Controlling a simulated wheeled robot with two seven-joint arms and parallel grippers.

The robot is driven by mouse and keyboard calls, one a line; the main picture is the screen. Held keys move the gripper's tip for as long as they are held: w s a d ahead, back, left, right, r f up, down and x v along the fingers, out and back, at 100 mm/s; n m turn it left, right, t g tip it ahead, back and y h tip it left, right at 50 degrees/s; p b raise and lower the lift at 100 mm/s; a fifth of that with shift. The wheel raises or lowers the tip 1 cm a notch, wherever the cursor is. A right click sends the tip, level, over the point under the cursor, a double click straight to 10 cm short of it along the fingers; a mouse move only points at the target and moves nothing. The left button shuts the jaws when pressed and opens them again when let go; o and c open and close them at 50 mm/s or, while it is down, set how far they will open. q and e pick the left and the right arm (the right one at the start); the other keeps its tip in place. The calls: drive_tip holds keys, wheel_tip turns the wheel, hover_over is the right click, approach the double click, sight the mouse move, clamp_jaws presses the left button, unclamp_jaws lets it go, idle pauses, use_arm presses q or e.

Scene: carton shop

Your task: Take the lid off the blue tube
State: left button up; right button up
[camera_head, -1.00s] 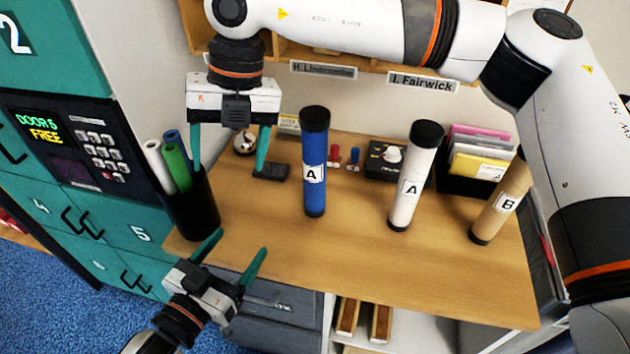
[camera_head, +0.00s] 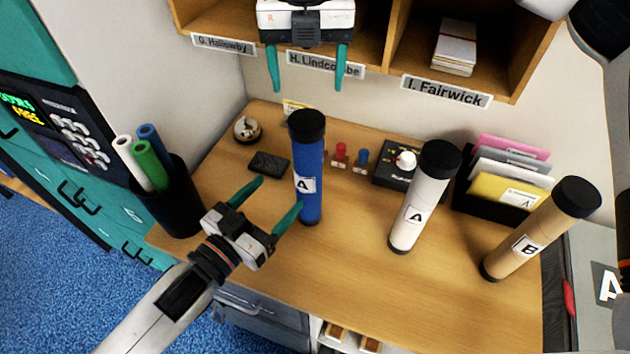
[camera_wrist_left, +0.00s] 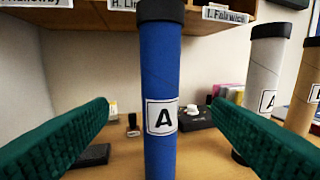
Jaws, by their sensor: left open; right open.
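The blue tube (camera_head: 309,194) stands upright on the desk with a white "A" label and a black lid (camera_head: 306,125) on top. In the left wrist view the blue tube (camera_wrist_left: 161,81) stands ahead, centred between my open fingers, and the lid (camera_wrist_left: 161,10) is at the top edge. My left gripper (camera_head: 272,198) is open and empty, just left of the tube at about label height. My right gripper (camera_head: 307,84) is open and empty, with its fingers pointing down above and behind the lid, in front of the shelf.
A white tube (camera_head: 422,198) and a brown tube (camera_head: 537,235) stand to the right. A black holder (camera_head: 171,203) with rolled tubes stands at the left. Behind are a black pad (camera_head: 269,164), stamps, a file rack (camera_head: 489,208) and shelves (camera_head: 385,50). The desk front is clear.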

sight(299, 171)
use_arm(q)
drive_tip(key=shift+x, duration=1.15)
use_arm(e)
drive_tip(key=shift+s+a+r, duration=0.15)
drive_tip(key=shift+s+a, duration=0.15)
drive_tip(key=shift+s, duration=0.1)
use_arm(q)
drive_tip(key=x, duration=0.6)
drive_tip(key=shift+w+d, duration=0.2)
drive_tip(key=shift+w, duration=0.1)
use_arm(e)
drive_tip(key=shift+w+d+f, duration=0.2)
drive_tip(key=shift+w+d, duration=0.05)
drive_tip(key=shift+w, duration=0.15)
use_arm(q)
drive_tip(key=shift+w+d, duration=0.4)
drive_tip(key=shift+w, duration=0.1)
use_arm(e)
drive_tip(key=shift+s+a+r, duration=0.1)
drive_tip(key=shift+s+a, duration=0.05)
drive_tip(key=shift+s, duration=0.05)
use_arm(q)
drive_tip(key=shift+w, duration=0.1)
use_arm(e)
drive_tip(key=shift+w, duration=0.1)
